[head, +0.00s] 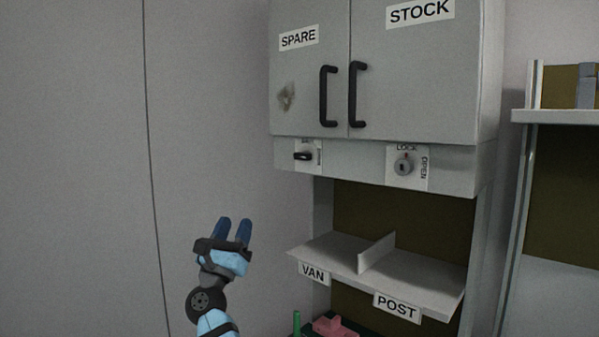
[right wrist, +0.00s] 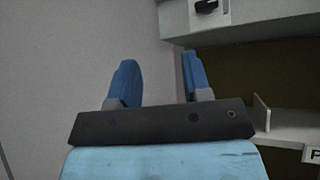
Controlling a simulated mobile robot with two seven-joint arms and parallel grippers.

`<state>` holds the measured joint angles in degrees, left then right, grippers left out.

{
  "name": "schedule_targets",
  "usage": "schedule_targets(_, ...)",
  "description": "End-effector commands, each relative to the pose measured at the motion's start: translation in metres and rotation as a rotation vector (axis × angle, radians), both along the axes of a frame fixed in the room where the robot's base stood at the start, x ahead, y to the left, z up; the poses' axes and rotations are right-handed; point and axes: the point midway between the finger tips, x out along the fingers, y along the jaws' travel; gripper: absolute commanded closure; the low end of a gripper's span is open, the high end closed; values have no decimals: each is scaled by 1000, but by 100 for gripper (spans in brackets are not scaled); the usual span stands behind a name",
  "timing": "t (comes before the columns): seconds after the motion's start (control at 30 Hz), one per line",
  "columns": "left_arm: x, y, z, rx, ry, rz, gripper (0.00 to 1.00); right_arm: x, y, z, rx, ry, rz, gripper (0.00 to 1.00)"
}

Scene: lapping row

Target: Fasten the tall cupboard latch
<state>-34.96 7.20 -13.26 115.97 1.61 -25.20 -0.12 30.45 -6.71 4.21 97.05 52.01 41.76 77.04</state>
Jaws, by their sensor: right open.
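The tall cupboard (head: 420,85) has two grey doors, labelled SPARE and STOCK, and both look shut. A black latch knob (head: 303,156) sits on a white plate under the SPARE door; it lies about level, and its plate lettering is too small to read. It also shows at the top of the right wrist view (right wrist: 207,6). A round keyed lock (head: 404,166) marked LOCK and OPEN is under the STOCK door. My right gripper (head: 234,229) is open and empty, below and left of the latch knob, apart from it. Its blue fingers also show in the right wrist view (right wrist: 158,85). My left gripper is out of view.
Two black door handles (head: 327,96) (head: 356,95) stick out above the latch. Below is an open shelf (head: 335,250) with a divider, labelled VAN and POST. Pink and green items (head: 333,325) lie lower. Another shelf unit (head: 560,116) stands at right. The left wall side is clear.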

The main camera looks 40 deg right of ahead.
Motion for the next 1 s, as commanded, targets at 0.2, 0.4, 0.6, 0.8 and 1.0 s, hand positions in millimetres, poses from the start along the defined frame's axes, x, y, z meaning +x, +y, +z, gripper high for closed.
schedule_targets(0.2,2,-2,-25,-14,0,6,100,-3,-42,74,492,-610,160,55)
schedule_targets(0.4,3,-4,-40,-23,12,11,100,-8,-56,115,822,-1051,267,55)
schedule_targets(0.6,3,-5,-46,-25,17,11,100,-10,-56,134,976,-1259,305,55)
schedule_targets(0.8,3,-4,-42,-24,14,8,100,-9,-72,138,997,-1289,308,55)
schedule_targets(1.0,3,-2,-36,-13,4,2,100,-6,-112,139,992,-1287,307,55)
